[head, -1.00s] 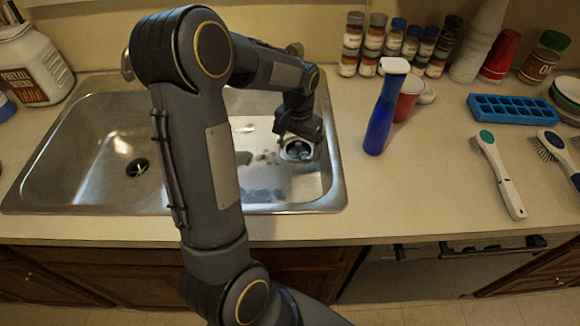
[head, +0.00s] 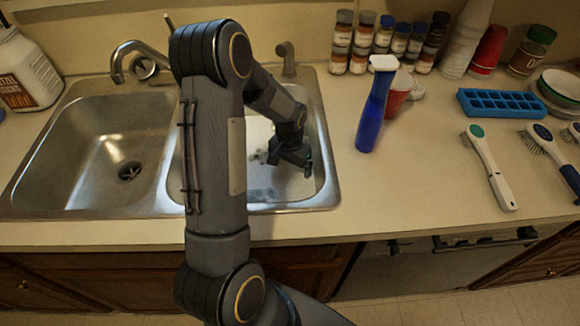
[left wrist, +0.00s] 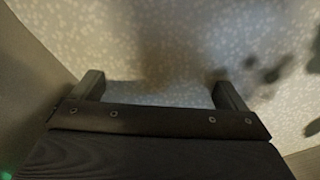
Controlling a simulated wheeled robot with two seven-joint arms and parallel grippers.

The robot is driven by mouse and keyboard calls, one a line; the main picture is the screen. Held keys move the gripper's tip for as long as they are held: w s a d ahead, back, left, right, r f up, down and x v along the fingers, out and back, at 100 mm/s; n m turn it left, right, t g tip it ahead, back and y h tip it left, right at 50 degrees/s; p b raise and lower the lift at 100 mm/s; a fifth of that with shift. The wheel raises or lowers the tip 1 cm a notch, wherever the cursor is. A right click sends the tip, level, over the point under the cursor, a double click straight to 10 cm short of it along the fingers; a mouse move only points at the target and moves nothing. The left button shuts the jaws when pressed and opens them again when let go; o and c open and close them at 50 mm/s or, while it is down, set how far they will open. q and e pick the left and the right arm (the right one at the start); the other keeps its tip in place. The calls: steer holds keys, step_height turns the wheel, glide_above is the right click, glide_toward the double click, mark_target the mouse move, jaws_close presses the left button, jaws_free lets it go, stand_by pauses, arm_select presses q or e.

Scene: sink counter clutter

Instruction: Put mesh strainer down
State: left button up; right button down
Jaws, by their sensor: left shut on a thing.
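My left gripper (head: 303,163) is low inside the right basin (head: 300,196) of the sink, pointing down and to the right. In the left wrist view its two fingers (left wrist: 160,90) stand apart, over a pale speckled surface. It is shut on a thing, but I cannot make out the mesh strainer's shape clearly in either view. Dark blurred shadows lie on the speckled surface at the right of the wrist view. My right gripper is not in view.
The left basin (head: 75,150) is empty, with a dark drain (head: 130,171). The faucet (head: 135,62) stands behind. A blue ice tray (head: 500,103) and brushes (head: 490,165) lie farther right.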

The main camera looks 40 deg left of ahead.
mark_target(290, 168)
arm_select(q)
steer(key=shift+f, duration=0.25)
steer(key=o, duration=0.6)
steer(key=shift+r, duration=0.15)
step_height(290, 168, up, 12)
steer(key=s+d+r+t+h, duration=0.1)
steer(key=s+d+r, duration=0.2)
steer(key=s, duration=0.3)
steer(key=s+d+r+t+h, duration=0.1)
steer(key=s+d+r+t, duration=0.1)
steer(key=s+d, duration=0.4)
steer(key=s+d+r+t+h, duration=0.1)
steer(key=s+d+r+t, duration=0.1)
steer(key=s+d+r, duration=0.2)
steer(key=shift+s+d+r+n, duration=0.15)
steer(key=shift+s, duration=0.7)
steer(key=shift+s+d+r+n, duration=0.1)
steer(key=shift+s+d+n, duration=0.05)
steer(key=shift+s, duration=0.7)
steer(key=shift+s+d+f+t+h, duration=0.2)
steer(key=shift+s+d+t+h, duration=0.1)
steer(key=shift+s, duration=0.1)
